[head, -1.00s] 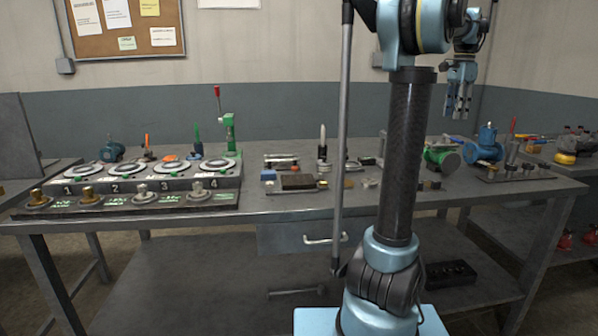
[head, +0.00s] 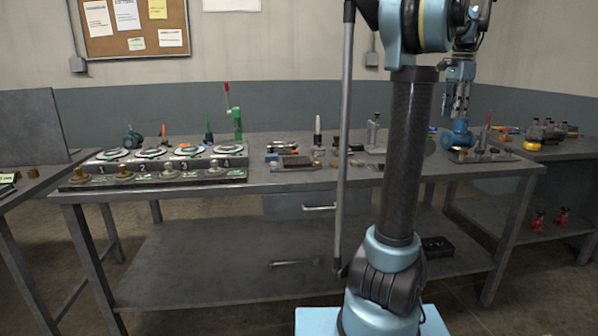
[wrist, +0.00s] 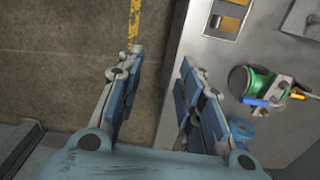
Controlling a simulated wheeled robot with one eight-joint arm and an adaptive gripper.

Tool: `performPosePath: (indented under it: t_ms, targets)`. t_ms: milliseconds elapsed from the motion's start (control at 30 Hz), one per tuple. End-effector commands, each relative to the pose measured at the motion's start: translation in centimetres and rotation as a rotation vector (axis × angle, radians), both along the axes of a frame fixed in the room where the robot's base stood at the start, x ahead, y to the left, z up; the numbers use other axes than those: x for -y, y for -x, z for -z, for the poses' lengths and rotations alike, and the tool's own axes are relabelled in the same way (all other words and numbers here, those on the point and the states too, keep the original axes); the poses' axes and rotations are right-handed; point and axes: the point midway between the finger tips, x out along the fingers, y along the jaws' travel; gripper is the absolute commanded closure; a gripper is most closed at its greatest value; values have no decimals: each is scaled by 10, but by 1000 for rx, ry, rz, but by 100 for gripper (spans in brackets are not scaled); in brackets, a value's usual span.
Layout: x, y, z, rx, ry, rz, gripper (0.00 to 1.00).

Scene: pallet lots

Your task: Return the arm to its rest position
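My arm stands upright in the head view, its dark column in front of the bench. My gripper (head: 457,104) hangs fingers-down at the upper right, above the right part of the bench. In the wrist view my gripper (wrist: 155,80) has its two blue-padded fingers spread apart, with nothing between them. The floor and the bench edge show beyond the fingers.
The grey bench (head: 330,181) carries a numbered four-station fixture (head: 160,165) at left and a blue pump-like part (head: 458,138) at right. A green round part (wrist: 258,83) lies on the bench in the wrist view.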

Motion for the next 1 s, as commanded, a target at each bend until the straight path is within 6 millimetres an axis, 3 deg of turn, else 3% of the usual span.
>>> performPosePath:
  t_ms: [367,567,767,1000]
  targets:
    - [-49,13,18,15,12,-146,66]
    - [-86,26,35,27,20,-259,66]
    - [-142,53,67,46,37,-447,66]
    - [-207,97,120,71,59,-701,66]
